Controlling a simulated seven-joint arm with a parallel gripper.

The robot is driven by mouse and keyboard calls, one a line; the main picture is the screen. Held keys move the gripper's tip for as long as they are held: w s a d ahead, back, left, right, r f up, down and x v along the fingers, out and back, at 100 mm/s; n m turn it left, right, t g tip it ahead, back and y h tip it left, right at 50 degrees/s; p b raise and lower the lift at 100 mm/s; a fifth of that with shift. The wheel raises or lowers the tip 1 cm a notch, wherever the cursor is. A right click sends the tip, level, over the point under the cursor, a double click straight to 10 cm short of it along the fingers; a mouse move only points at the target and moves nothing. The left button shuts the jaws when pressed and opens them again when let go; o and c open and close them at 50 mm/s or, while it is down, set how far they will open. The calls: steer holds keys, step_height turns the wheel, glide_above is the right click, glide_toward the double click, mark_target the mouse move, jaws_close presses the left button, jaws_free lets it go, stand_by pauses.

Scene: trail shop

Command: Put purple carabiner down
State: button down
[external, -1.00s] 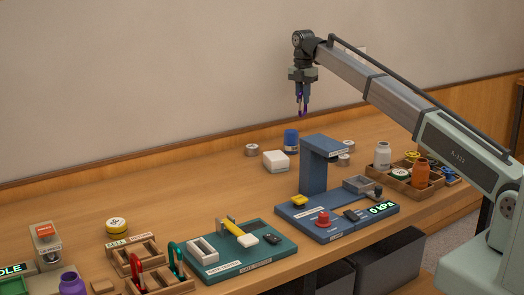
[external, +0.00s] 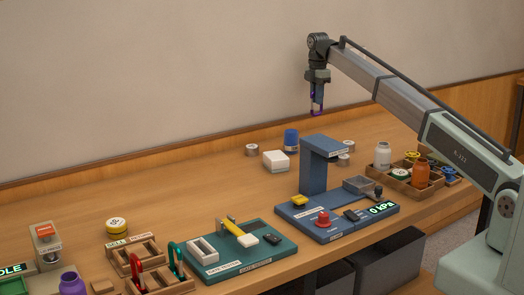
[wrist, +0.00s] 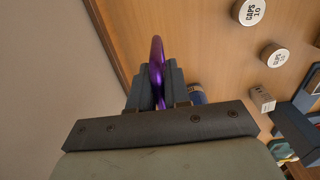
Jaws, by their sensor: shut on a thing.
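My gripper (external: 316,100) is shut on the purple carabiner (external: 316,111) and holds it high above the back of the bench, in front of the wall. In the wrist view the purple carabiner (wrist: 157,62) stands edge-on between the two grey fingers of my gripper (wrist: 156,88). Its lower part is hidden by the fingers. A red carabiner (external: 135,269) and a green carabiner (external: 174,257) stand in a wooden rack (external: 152,256) at the front left.
A blue press-like fixture (external: 313,170) stands mid-bench below my gripper. Nearby are a blue jar (external: 291,139), a white box (external: 275,161) and small cans (external: 348,146). A wooden tray (external: 399,180) with bottles sits at right. The back-left bench is mostly clear.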

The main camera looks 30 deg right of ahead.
mark_target(319, 113)
steer(key=shift+f, duration=4.1)
steer(key=shift+f, duration=0.15)
steer(key=c, duration=1.1)
jaws_free()
step_height(319, 113, up, 12)
steer(key=shift+r, duration=0.2)
